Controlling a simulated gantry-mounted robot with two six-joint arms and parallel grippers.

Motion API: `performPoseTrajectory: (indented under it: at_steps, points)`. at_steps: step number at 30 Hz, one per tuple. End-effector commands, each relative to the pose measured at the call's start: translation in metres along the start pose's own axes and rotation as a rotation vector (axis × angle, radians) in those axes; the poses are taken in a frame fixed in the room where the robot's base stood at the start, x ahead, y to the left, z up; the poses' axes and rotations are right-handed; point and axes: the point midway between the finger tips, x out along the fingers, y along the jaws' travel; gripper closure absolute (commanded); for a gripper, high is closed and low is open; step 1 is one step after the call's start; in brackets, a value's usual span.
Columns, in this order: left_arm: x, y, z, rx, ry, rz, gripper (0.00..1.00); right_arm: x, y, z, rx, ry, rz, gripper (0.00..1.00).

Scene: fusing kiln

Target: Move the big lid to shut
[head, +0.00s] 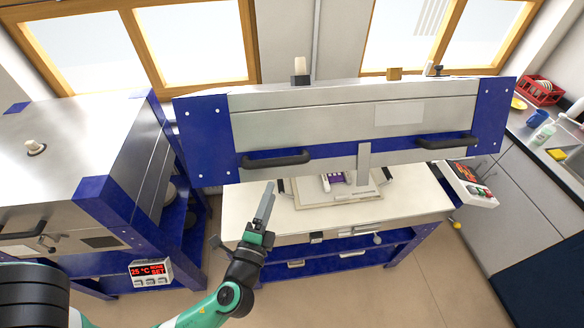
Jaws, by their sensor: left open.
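The big lid (340,120) is a wide grey metal box with blue corner plates, raised well above the kiln's white bed (420,199). Two black handles sit on its front, a left one (276,160) and a right one (446,142). My left gripper (268,198) is open, below the left handle and in front of the bed in the picture. It appears apart from the handle and holds nothing that I can see. A framed board (338,200) with a purple and white item (336,179) lies on the bed, partly hidden by the lid. My right gripper is not in view.
A second kiln (70,150) with a closed metal top stands at the left, with a red display (152,270) below it. A counter with a red rack (541,91) is at the far right. Floor in front is clear.

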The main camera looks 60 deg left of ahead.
Motion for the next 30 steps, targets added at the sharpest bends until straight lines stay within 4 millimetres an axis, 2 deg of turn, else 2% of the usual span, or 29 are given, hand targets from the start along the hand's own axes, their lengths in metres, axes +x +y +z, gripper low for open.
performPoseTrajectory:
  at_steps: [5, 12, 18, 21, 28, 29, 30]
  points:
    - [0.023, -0.004, 0.001, -0.001, -0.006, 0.0, 0.38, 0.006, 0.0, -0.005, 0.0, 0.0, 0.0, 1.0]
    - [0.077, -0.004, 0.001, -0.003, -0.005, -0.001, 0.38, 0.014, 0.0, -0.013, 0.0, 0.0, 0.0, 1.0]
    - [0.108, -0.002, 0.0, -0.003, -0.001, 0.0, 0.38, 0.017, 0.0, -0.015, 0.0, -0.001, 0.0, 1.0]
    - [0.114, -0.002, 0.0, -0.003, -0.001, 0.0, 0.38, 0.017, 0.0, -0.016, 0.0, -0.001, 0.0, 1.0]
    - [0.115, -0.001, 0.0, -0.003, 0.0, 0.0, 0.38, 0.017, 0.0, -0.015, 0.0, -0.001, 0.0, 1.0]
    - [0.115, -0.001, 0.0, -0.003, 0.0, 0.0, 0.4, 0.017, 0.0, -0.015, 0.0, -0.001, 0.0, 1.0]
    - [0.115, -0.001, 0.0, -0.003, 0.0, 0.0, 0.47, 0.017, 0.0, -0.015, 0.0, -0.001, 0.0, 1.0]
